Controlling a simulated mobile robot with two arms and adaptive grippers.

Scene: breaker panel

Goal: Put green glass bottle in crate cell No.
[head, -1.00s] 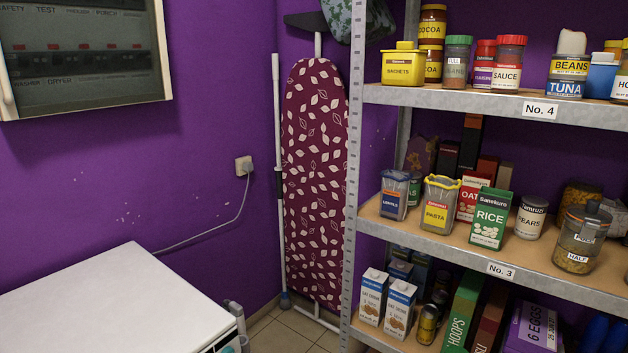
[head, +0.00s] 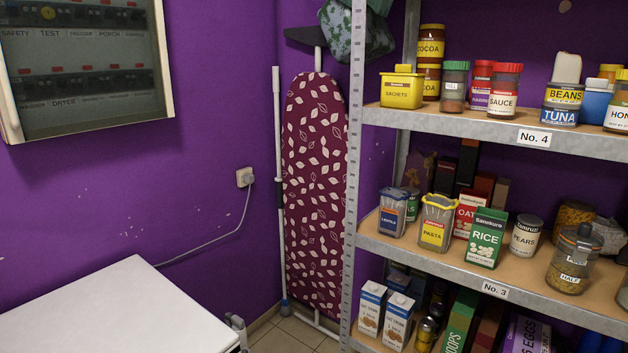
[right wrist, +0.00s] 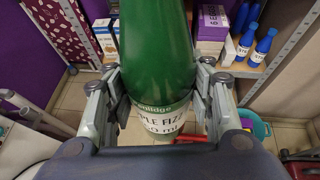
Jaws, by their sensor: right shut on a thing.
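The green glass bottle (right wrist: 156,55) fills the middle of the right wrist view. It has a white label that reads in part "PLE FIZZ". My right gripper (right wrist: 160,105) is shut on the bottle, with a finger on each side of it. The bottle is off the floor, with floor tiles showing beyond it. In the head view neither gripper nor the bottle shows. No crate can be made out in these frames.
Metal shelving (head: 353,180) stands at the right, with shelves labelled No. 4 and No. 3 full of jars and boxes. An ironing board (head: 315,190) leans in the corner. A white-topped surface (head: 120,305) is at lower left. A breaker panel (head: 85,65) hangs on the purple wall.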

